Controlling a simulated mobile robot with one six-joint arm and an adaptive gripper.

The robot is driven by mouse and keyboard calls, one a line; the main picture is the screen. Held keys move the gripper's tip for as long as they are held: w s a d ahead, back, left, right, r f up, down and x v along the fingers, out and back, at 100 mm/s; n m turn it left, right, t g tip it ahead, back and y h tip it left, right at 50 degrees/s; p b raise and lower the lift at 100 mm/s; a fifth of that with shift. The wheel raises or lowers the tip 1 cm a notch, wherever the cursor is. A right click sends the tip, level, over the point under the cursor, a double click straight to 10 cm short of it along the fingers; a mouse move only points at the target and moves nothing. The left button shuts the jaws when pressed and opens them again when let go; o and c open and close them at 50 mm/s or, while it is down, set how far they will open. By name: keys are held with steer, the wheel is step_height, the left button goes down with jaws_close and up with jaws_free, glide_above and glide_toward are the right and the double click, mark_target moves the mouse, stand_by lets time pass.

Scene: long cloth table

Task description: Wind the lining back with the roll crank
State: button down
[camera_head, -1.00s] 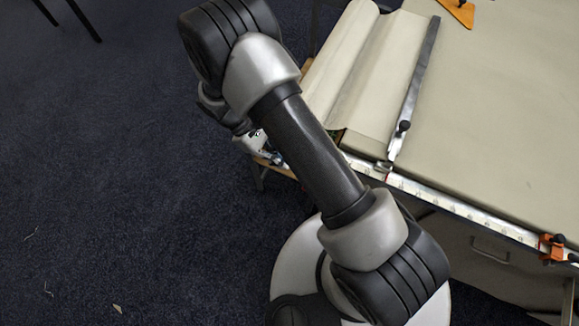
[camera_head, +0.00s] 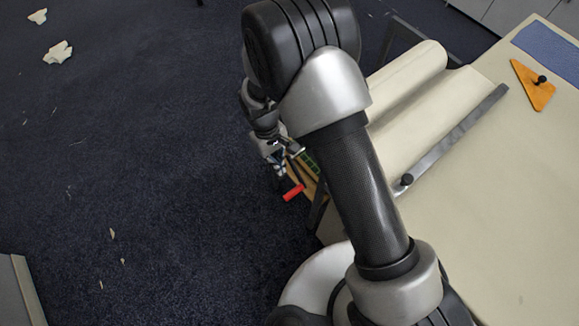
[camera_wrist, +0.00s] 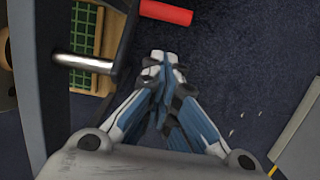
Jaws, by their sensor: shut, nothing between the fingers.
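The roll crank shows its red handle (camera_head: 294,193) at the table's near left end in the head view. In the wrist view the red handle (camera_wrist: 167,12) is at the top, just beyond my fingertips, and a metal rod (camera_wrist: 84,62) sticks out to their left. My gripper (camera_wrist: 163,62) is shut and empty, apart from the handle. In the head view my gripper (camera_head: 276,160) is up and left of the handle. The cream lining roll (camera_head: 408,78) lies across the table's end. My arm hides part of the roll and the crank's link is not clear.
A long metal bar (camera_head: 455,135) with a black knob lies on the cream cloth table (camera_head: 500,200). An orange triangle (camera_head: 531,86) and a blue cloth (camera_head: 553,50) lie farther back. Scraps (camera_head: 57,52) lie on the dark carpet, which is mostly open on the left.

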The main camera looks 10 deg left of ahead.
mark_target(292, 192)
steer(key=b+x, duration=0.2)
steer(key=x, duration=0.6)
steer(key=s+d+r, duration=0.2)
steer(key=shift+s+d+r+b, duration=0.1)
steer(key=shift+d+r+b, duration=0.15)
steer(key=shift+d+b, duration=0.05)
steer(key=shift+s+d+r+h, duration=0.1)
steer(key=shift+r+h, duration=0.1)
steer(key=shift+h, duration=0.1)
stand_by(0.3)
steer(key=shift+s+d+r+g+h+p, duration=0.1)
steer(key=shift+r+g+h+p, duration=0.3)
steer(key=shift+g+h+p, duration=0.35)
steer(key=shift+s+d+r+p, duration=0.1)
steer(key=shift+d+r+p, duration=0.1)
steer(key=shift+r+p, duration=0.65)
steer(key=shift+r, duration=0.25)
stand_by(1.2)
